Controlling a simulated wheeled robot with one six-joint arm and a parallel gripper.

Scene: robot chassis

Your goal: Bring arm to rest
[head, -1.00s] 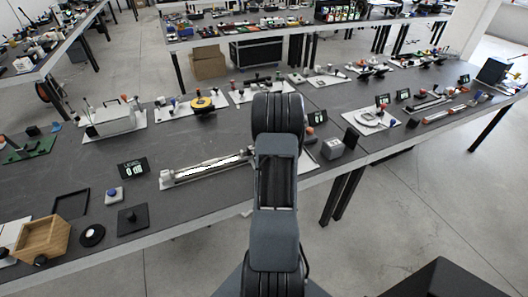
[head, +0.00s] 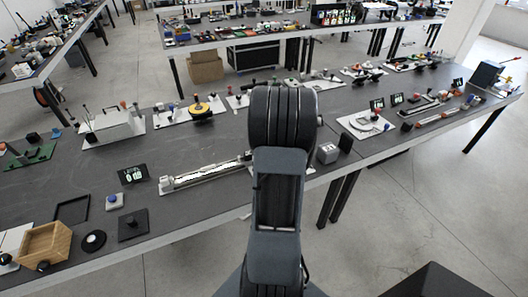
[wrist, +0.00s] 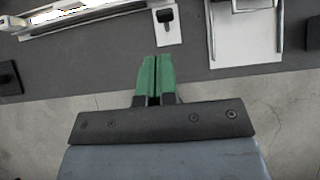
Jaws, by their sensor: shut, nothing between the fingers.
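My gripper (wrist: 155,80) shows in the wrist view with its two green fingers pressed together and nothing between them. It hangs over the front edge of the long dark table (wrist: 110,70), with the pale floor below the edge. In the head view my arm rises in the lower middle of the picture, and its upper links hide the gripper and part of the table behind it.
In the head view a white rail device (head: 205,174), a small display (head: 133,174), a wooden box (head: 45,244) and a grey box (head: 327,153) stand on the table. In the wrist view a white plate with a black knob (wrist: 165,22) lies beyond my fingers.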

